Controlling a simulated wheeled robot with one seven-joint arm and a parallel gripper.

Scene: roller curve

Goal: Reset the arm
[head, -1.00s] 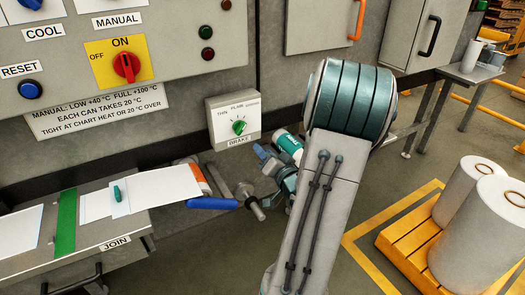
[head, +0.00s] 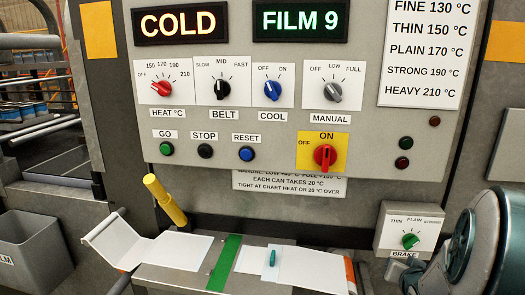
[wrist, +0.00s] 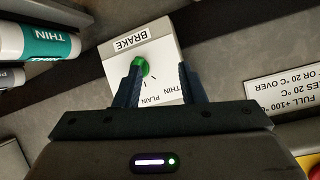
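In the wrist view my gripper (wrist: 160,78) is open, with its two dark fingers apart and nothing between them. The brake box (wrist: 168,48), a pale plate with a green knob (wrist: 140,65), lies beyond the fingertips, the knob close to the left finger. I cannot tell whether they touch. In the head view the brake box (head: 385,240) and its green knob (head: 410,241) show at lower right. My arm (head: 480,245) fills the lower right corner, beside the box. My gripper is not clearly seen there.
The control panel (head: 290,120) reads COLD and FILM 9. Below it is a bench with white sheets (head: 175,251), a green strip (head: 224,262) and a yellow handle (head: 165,200). A grey bin (head: 35,252) stands at left. A green-labelled roll (wrist: 38,44) is near my gripper.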

